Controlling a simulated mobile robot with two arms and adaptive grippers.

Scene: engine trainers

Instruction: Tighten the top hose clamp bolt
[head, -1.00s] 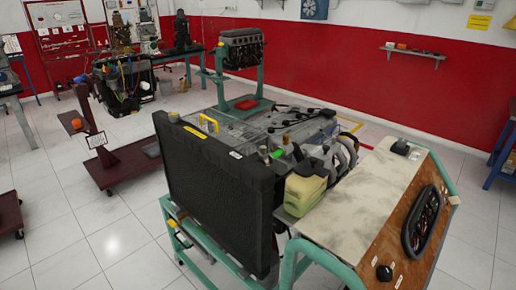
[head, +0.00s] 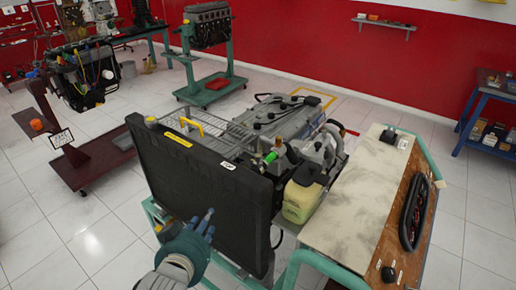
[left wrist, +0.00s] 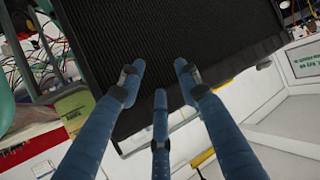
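The engine trainer stands in the middle of the head view, with its black radiator (head: 205,185) facing me. Behind the radiator's top edge are the engine's hoses and fittings, with a green piece (head: 272,157) among them. The top hose clamp bolt is too small to tell apart. My left gripper (head: 205,222) is low in front of the radiator's face. In the left wrist view its blue fingers (left wrist: 160,78) are spread apart with nothing between them, and the radiator (left wrist: 165,40) is beyond them. My right gripper is not in view.
A green tube frame (head: 310,258) bounds the front. A dark red stand (head: 95,160) is at left, with clear floor between.

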